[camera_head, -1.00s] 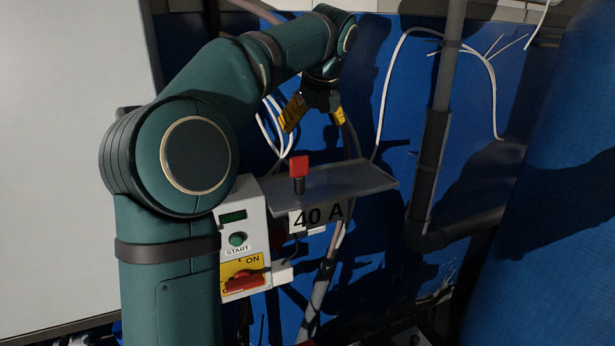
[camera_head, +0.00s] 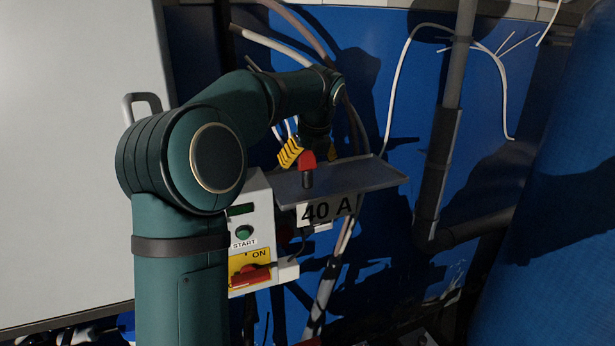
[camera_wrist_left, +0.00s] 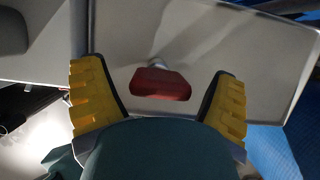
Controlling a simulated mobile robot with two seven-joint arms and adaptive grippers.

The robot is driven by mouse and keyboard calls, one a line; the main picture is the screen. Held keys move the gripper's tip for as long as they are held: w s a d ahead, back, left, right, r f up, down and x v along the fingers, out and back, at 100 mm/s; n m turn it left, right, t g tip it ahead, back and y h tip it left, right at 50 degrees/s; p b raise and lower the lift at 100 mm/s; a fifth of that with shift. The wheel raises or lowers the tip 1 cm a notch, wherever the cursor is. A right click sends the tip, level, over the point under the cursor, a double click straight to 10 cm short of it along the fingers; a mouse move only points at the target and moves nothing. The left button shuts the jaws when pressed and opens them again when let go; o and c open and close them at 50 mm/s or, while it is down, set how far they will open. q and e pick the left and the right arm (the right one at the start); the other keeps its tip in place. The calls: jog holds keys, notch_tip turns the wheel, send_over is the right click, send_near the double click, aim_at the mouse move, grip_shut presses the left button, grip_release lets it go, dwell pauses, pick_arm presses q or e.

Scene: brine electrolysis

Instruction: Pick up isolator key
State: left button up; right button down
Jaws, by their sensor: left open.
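The isolator key has a red handle (camera_head: 308,160) and a dark stem, and it stands upright on a small grey shelf (camera_head: 360,178). In the left wrist view the red key (camera_wrist_left: 160,83) shows from above, between the two yellow fingers and apart from both. My left gripper (camera_head: 310,152) is open, pointing down just above and around the key's handle. It also shows in the left wrist view (camera_wrist_left: 163,95). My right gripper is not in view.
Below the shelf is a "40 A" label (camera_head: 327,209). A white control box (camera_head: 262,215) with a green START button and a red ON switch (camera_head: 250,277) stands left of it. A grey vertical pipe (camera_head: 441,150) and white cables are to the right.

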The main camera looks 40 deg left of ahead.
pick_arm(q)
jog(key=c, duration=1.3)
notch_tip(320, 180, up, 9)
jog(key=shift+r+p, duration=0.1)
jog(key=shift+p, duration=1.15)
jog(key=shift+s+a+r, duration=0.1)
jog(key=shift+a+r, duration=0.1)
jog(key=shift+r, duration=0.05)
jog(key=s+a+r, duration=0.1)
jog(key=s+a, duration=0.2)
jog(key=s, duration=0.1)
jog(key=s+a+r+p, duration=0.1)
jog(key=s+a+r, duration=0.1)
jog(key=s, duration=0.3)
jog(key=s+a+r, duration=0.1)
jog(key=s+a, duration=0.3)
jog(key=s, duration=0.1)
jog(key=shift+a+r+p, duration=0.3)
jog(key=shift+a, duration=0.1)
